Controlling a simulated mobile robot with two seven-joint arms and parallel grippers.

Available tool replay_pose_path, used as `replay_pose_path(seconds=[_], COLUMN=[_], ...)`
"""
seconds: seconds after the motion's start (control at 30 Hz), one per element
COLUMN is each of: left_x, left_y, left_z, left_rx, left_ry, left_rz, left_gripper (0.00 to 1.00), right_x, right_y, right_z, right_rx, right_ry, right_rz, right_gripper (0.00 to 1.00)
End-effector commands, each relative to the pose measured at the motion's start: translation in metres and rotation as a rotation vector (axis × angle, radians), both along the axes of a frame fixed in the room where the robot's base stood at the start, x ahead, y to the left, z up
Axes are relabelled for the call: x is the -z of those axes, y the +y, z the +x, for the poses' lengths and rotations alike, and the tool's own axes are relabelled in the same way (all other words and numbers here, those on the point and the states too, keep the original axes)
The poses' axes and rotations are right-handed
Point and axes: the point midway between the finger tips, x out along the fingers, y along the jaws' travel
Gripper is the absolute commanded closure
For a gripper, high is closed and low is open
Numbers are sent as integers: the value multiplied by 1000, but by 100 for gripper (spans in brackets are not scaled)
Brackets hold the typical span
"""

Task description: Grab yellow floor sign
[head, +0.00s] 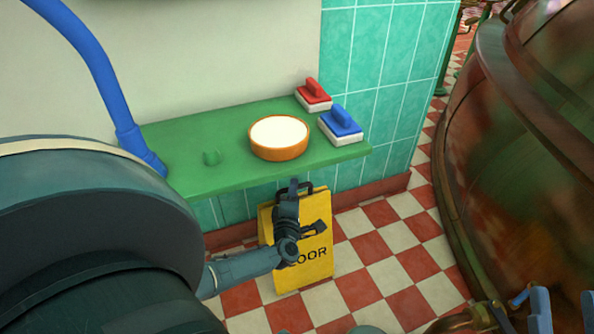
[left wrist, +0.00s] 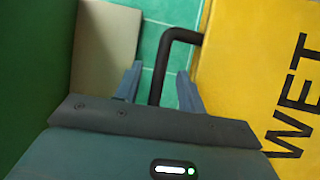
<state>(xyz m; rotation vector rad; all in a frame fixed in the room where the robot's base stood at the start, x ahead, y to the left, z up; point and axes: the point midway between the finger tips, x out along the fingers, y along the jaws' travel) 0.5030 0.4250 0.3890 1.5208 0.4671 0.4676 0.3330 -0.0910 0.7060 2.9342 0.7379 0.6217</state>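The yellow floor sign (head: 316,262) stands upright on the checkered floor below the green shelf, with a dark handle (head: 318,187) on top. In the left wrist view the sign (left wrist: 250,60) fills the right side, with "WET" on it. My left gripper (head: 306,205) is in front of the sign's upper part and hides some of it. In the left wrist view, its two fingers (left wrist: 159,86) are apart, and the black handle (left wrist: 158,75) runs between them without visible contact on both sides. Blue parts of my right gripper (head: 562,312) show at the bottom right, cut off by the edge.
The green shelf (head: 205,135) holds a round orange-rimmed bowl (head: 279,152), a red-handled brush (head: 313,96) and a blue-handled brush (head: 341,126). A large copper kettle (head: 530,150) stands at right. Checkered floor (head: 400,255) is clear between sign and kettle.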

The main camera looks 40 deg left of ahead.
Motion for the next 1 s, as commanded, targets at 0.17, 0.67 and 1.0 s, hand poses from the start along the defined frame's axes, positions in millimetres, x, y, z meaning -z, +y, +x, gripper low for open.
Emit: replay_pose_path(seconds=[0.17,0.67,1.0], left_x=[0,0,0], left_y=[0,0,0], left_z=[0,0,0], left_rx=[0,0,0], left_ry=[0,0,-1], left_rz=[0,-1,-3], left_gripper=[74,100,100], right_x=[1,3,3], right_y=[0,0,0], right_z=[-1,-2,-2], right_rx=[0,-1,-2], right_ry=[3,11,12], right_rz=[-2,-2,-2], right_gripper=[64,64,64])
